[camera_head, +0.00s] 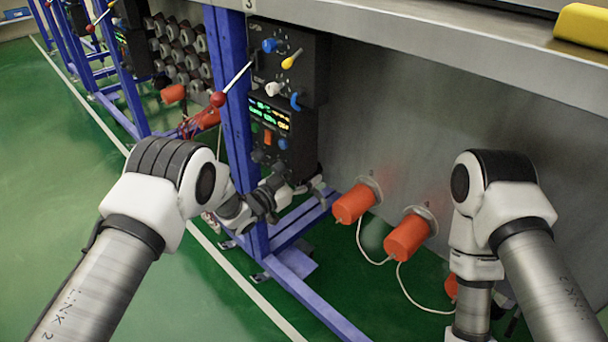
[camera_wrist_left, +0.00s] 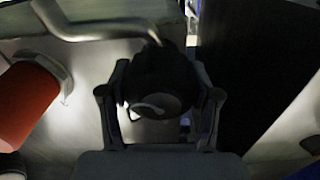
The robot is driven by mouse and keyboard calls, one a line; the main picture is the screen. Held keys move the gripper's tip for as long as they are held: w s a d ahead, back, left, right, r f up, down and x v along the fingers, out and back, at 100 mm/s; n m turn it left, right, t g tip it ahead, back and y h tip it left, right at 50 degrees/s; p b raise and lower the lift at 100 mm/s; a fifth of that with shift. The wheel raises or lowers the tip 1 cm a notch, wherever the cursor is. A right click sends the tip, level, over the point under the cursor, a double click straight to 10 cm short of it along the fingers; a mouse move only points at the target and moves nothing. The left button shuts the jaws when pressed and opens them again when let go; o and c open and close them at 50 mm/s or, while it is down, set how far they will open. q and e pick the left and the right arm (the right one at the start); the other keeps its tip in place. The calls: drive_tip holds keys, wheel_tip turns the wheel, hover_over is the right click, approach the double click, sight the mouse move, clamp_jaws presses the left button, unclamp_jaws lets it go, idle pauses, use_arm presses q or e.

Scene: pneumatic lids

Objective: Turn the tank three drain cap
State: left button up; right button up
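A dark round cap (camera_wrist_left: 160,85) sits at the end of a bent grey pipe (camera_wrist_left: 100,28) in the left wrist view. My left gripper (camera_wrist_left: 162,100) has one finger on each side of it; the fingers stand apart, and whether they press on it is too dark to tell. In the head view my left gripper (camera_head: 316,187) is low beside the blue frame, below the control box, and the cap is hard to make out. The tank (camera_head: 400,130) carries a label 3 (camera_head: 249,5) at its top edge. My right gripper is out of view below.
Orange cylinders (camera_head: 354,203) and (camera_head: 406,236) with white cables stick out of the tank wall; one shows in the left wrist view (camera_wrist_left: 25,103). A control box (camera_head: 283,95) with knobs and a red-ended lever (camera_head: 218,99) stand above. Blue frame legs (camera_head: 235,120) are close by.

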use_arm(q)
drive_tip(key=shift+m, duration=1.1)
drive_tip(key=o, duration=1.1)
drive_tip(key=shift+o, duration=0.2)
drive_tip(key=v, duration=1.2)
